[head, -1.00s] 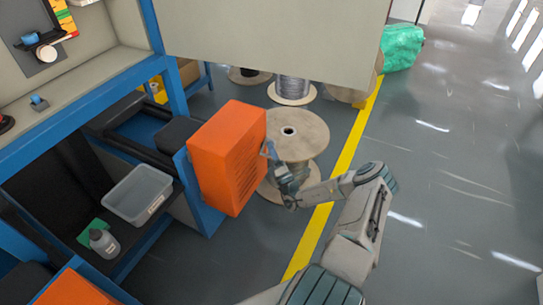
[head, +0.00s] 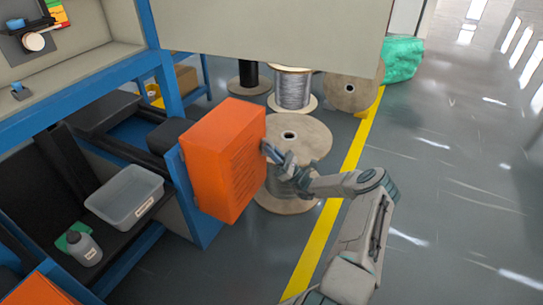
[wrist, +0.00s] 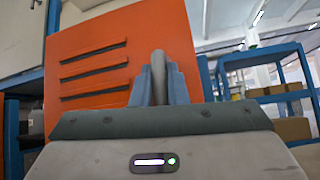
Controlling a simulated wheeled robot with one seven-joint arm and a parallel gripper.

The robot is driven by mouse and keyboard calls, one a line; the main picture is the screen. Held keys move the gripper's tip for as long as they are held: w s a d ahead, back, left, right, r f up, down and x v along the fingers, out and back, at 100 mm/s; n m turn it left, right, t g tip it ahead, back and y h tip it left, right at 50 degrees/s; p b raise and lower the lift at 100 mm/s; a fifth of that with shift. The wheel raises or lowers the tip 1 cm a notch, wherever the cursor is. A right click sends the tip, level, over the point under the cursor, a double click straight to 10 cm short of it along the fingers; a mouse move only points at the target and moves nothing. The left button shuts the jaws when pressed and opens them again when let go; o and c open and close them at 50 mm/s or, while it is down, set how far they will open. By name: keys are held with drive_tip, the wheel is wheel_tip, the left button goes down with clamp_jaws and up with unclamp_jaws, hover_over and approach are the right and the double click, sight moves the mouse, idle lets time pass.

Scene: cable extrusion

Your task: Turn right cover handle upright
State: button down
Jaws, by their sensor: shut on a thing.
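The orange cover (head: 224,160) is a boxy housing at the centre of the head view, with slots in its side. In the wrist view the orange cover (wrist: 100,60) fills the left and middle, with dark slots. My gripper (head: 268,151) is at the right side of the cover in the head view. In the wrist view my gripper (wrist: 158,88) has its blue fingers shut around a grey, rounded handle (wrist: 159,66) that stands up between them. In the head view the handle is hidden by my gripper.
Wooden cable spools (head: 300,135) stand on the floor behind my arm. A clear bin (head: 125,196) and a bottle (head: 84,247) sit on the shelf at left. Another orange cover (head: 40,291) is at the lower left. The floor right of the yellow line (head: 340,190) is open.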

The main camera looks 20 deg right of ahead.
drive_tip(key=shift+n+g+y, duration=0.7)
drive_tip(key=shift+n+g, duration=0.2)
drive_tip(key=shift+n, duration=0.3)
drive_tip(key=c, duration=1.5)
unclamp_jaws()
drive_tip(key=shift+a, duration=0.1)
drive_tip(key=shift+o, duration=0.2)
drive_tip(key=v, duration=1.3)
drive_tip(key=shift+s+d+f+p, duration=0.25)
drive_tip(key=shift+p, duration=0.05)
